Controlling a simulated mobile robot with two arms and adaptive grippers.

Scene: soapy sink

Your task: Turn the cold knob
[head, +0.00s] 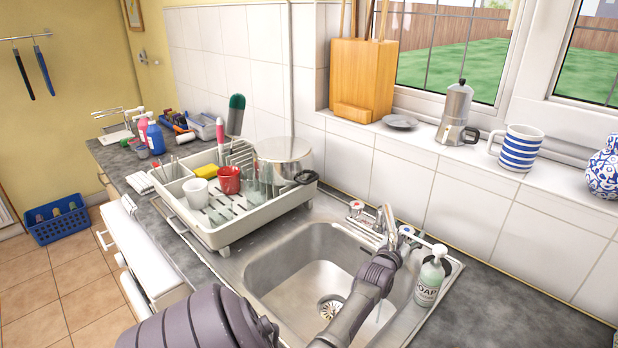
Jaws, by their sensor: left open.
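The chrome tap (389,224) stands at the back edge of the sink, partly covered by my left arm. A knob with a red mark (356,208) sits to the left of the tap. Another knob (406,231) sits to its right, close to my gripper; it is small and partly hidden, so its marking is hard to read. My left gripper (392,250) is open at the tap, just in front of the right knob. I cannot tell whether its fingers touch the knob. My right gripper is out of view.
A soap bottle (431,277) stands close to the right of the gripper. The steel sink basin (290,262) lies below the arm. A dish rack (236,234) with cups and a pot (283,158) stands left. A moka pot (456,114) and striped mug (519,148) stand on the sill.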

